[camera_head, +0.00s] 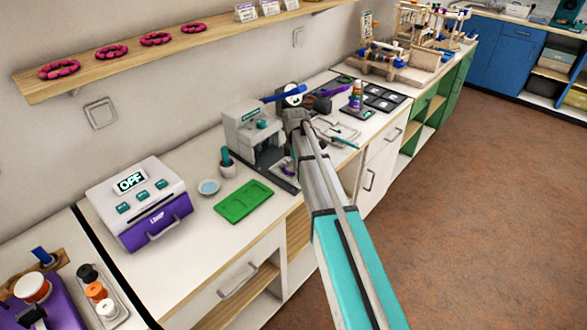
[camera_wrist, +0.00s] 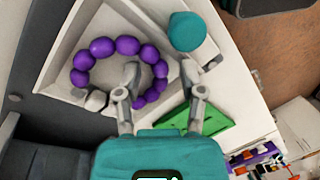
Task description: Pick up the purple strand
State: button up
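The purple strand (camera_wrist: 102,47) is a loop of round purple beads lying on a pale, tray-like surface in the wrist view. A whitish piece sits at its lower left. My gripper (camera_wrist: 160,72) is open over the loop's right side. Its left finger is over the inside of the loop and its right finger is outside, with purple beads between them. I cannot tell whether the fingers touch the beads. In the head view a small purple patch (camera_head: 287,168) shows by the white press machine (camera_head: 246,126); my arm hides much of that area.
In the wrist view a teal cylinder (camera_wrist: 187,31) stands close to my right finger, and a green board (camera_wrist: 207,121) lies below it. In the head view a white and purple machine (camera_head: 145,203), a small bowl (camera_head: 208,187) and a green board (camera_head: 243,201) are on the counter.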

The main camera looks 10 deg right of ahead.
grip_shut()
jog(key=shift+r, duration=0.15)
notch_tip(320, 180, up, 3)
jog(key=p, duration=0.3)
jog(key=s+r+p, duration=0.9)
jog(key=s+p, duration=0.1)
jog(key=s, duration=0.4)
jog(key=shift+a+r, duration=0.25)
jog(key=shift+r, duration=0.1)
